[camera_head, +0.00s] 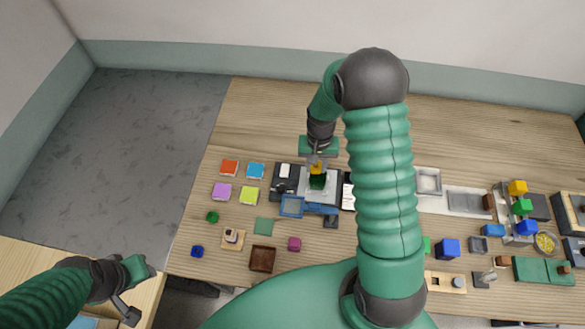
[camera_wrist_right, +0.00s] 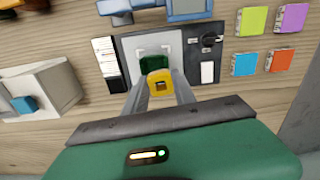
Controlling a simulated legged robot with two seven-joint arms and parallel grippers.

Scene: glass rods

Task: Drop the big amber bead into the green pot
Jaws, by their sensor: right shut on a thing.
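My right gripper (camera_head: 317,163) reaches down from above and is shut on the amber bead (camera_head: 316,168). In the right wrist view the bead (camera_wrist_right: 160,86) is a yellow block with a dark square hole, between the two grey fingers (camera_wrist_right: 163,90). The dark green pot (camera_head: 317,182) stands on a pale plate just beyond the bead. It also shows in the right wrist view (camera_wrist_right: 155,63), partly hidden behind the bead. I cannot tell how much height separates them. My left gripper (camera_head: 134,288) is at the lower left, away from these things; its finger opening is unclear.
The pale plate belongs to a dark device with a blue-framed screen (camera_head: 291,206). Coloured tiles (camera_head: 229,167) lie left of it. Trays and blocks (camera_head: 466,202) fill the right side. The table's back strip is clear.

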